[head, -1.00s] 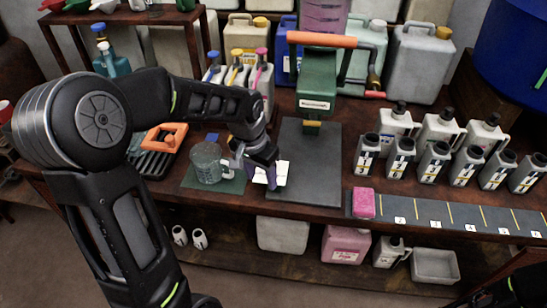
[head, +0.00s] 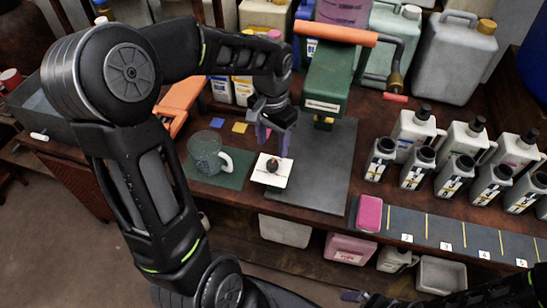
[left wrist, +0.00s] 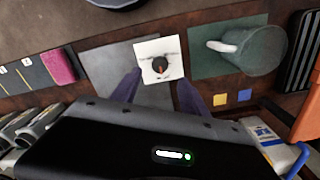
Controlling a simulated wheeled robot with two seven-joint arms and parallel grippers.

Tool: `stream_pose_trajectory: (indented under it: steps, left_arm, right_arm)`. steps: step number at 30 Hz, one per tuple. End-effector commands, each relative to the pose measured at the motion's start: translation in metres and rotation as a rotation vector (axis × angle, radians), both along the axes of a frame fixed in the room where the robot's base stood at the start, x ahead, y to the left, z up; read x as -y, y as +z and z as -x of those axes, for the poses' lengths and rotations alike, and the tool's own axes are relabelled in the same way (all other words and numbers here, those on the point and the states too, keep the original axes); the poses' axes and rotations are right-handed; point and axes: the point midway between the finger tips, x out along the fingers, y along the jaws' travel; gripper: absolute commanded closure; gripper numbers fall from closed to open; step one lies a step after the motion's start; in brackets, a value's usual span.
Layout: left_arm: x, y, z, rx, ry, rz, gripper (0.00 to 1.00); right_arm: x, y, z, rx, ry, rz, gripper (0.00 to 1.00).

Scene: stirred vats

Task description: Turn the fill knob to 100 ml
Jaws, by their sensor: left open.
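The fill knob (head: 272,165) is a small dark round knob with an orange-red mark, on a white square plate (head: 263,177) between the green mat and the grey slab. In the left wrist view the knob (left wrist: 160,65) sits on its white plate (left wrist: 147,48), ahead of and between my fingertips. The dial's markings are too small to read. My left gripper (head: 276,146) is open and empty, above and just behind the knob, with its purple fingers pointing down; it also shows in the left wrist view (left wrist: 158,88). My right gripper (head: 352,296) is partly visible at the bottom edge.
A clear measuring jug (head: 206,153) stands on the green mat (head: 232,180) left of the knob. A green hand-cranked machine (head: 335,80) stands behind the grey slab (head: 318,190). Several labelled bottles (head: 417,168) and a pink sponge (head: 369,213) are on the right.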

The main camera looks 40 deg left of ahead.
Motion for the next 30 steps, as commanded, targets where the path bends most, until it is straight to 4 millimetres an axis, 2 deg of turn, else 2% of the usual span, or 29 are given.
stream_pose_trajectory:
  steps: [5, 16, 21, 27, 30]
  left_arm:
    - [0.000, -0.016, 0.001, -0.004, 0.000, 0.001, 0.48]
    - [0.000, -0.069, 0.001, -0.004, 0.000, 0.001, 0.48]
    - [0.000, -0.077, 0.000, -0.001, 0.001, 0.000, 0.48]
    - [0.000, -0.077, 0.000, -0.001, 0.001, 0.000, 0.48]
    - [0.000, -0.077, 0.000, 0.000, 0.001, 0.000, 0.55]
  right_arm:
    - [0.000, 0.001, 0.000, 0.000, 0.000, 0.000, 0.00]
    - [0.000, 0.004, 0.000, 0.000, 0.000, 0.000, 0.00]
    - [0.000, 0.004, 0.000, 0.000, 0.000, 0.000, 0.00]
    - [0.000, 0.004, 0.000, 0.000, 0.000, 0.000, 0.00]
    - [0.000, 0.004, 0.000, 0.000, 0.000, 0.000, 0.00]
